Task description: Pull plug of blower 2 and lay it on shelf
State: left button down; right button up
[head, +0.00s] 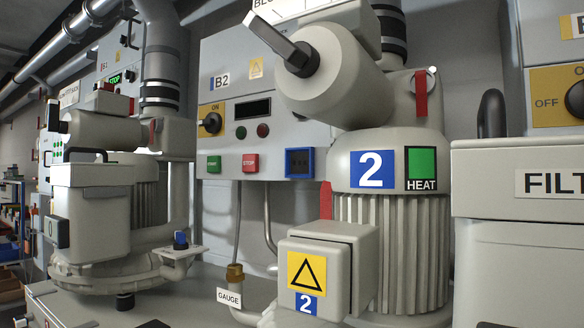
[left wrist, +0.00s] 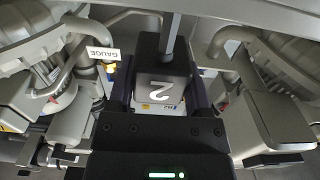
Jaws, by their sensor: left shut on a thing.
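Blower 2 (head: 390,185) stands right of centre in the head view, with a blue 2 label and a green HEAT label. In the left wrist view my left gripper (left wrist: 163,100) is shut on a dark grey plug (left wrist: 150,75) marked 2, with one finger on each side. A grey cable or stem runs up from the plug. A small yellow and blue label shows just below the plug. I cannot tell whether the plug is seated or free. My left gripper and the plug do not show in the head view. My right gripper is in neither view.
A grey box (head: 334,262) with a yellow triangle juts from blower 2. A GAUGE tag (head: 229,298) with pipe is left of it; the tag also shows in the left wrist view (left wrist: 102,53). A filter housing (head: 520,240) stands right. Control panel B2 (head: 222,100) is behind.

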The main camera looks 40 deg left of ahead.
pick_arm(q)
jog(key=shift+f+b, duration=1.6)
jog(key=shift+f, duration=0.35)
dwell(0.5)
grip_release()
dwell(0.3)
jog(key=shift+s, duration=0.1)
jog(key=s+d, duration=0.2)
jog(key=s, duration=1.5)
jog(key=shift+s+p, duration=0.3)
jog(key=shift+p, duration=0.1)
